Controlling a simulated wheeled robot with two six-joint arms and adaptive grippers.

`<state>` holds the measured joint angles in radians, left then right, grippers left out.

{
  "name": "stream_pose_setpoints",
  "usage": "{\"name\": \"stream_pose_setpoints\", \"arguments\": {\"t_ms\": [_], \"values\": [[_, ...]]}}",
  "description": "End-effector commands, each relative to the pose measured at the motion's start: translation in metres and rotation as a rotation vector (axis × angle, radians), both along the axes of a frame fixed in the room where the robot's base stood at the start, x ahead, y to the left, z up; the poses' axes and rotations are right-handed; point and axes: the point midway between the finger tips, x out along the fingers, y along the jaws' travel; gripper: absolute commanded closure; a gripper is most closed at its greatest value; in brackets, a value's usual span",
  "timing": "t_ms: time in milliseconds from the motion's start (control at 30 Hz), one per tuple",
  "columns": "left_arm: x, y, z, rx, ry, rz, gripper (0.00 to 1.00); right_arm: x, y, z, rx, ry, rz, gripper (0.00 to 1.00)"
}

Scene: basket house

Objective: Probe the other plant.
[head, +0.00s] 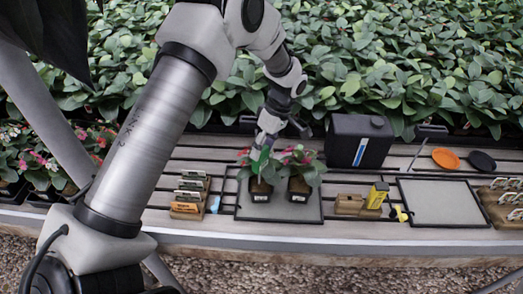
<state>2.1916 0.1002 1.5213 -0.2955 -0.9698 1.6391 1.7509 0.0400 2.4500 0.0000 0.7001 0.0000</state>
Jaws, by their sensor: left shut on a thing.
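Two small potted plants with pink flowers, a left plant (242,157) and a right plant (312,174), stand side by side in dark pots on a grey tray (300,212). My left gripper (264,148) points down over the left plant, near the gap between the two. It is shut on a slim green tool (261,162), apparently the probe. The tool's lower end is hidden among the left plant's leaves, so I cannot tell whether it touches the soil. My right gripper is out of view.
Left of the tray is a wooden rack of cards (189,194). To the right are a yellow device (377,195) by a wooden block (349,204), an empty grey tray (443,202), a black box (357,138), and orange (446,158) and black discs (482,161). Dense foliage fills the back.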

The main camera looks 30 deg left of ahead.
Motion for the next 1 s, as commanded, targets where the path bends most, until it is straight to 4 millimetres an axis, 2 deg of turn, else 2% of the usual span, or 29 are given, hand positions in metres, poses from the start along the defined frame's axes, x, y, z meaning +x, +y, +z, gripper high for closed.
{"name": "stream_pose_setpoints", "arguments": {"t_ms": [33, 367, 1000], "values": [[0.000, 0.000, 0.005, 0.000, 0.001, -0.002, 0.98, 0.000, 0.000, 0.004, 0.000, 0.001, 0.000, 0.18], [0.000, 0.000, 0.005, 0.000, 0.000, -0.002, 0.98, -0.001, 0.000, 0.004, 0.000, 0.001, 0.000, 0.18], [0.004, -0.001, 0.072, -0.001, -0.005, -0.002, 0.98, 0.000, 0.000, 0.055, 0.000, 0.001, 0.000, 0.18]]}}
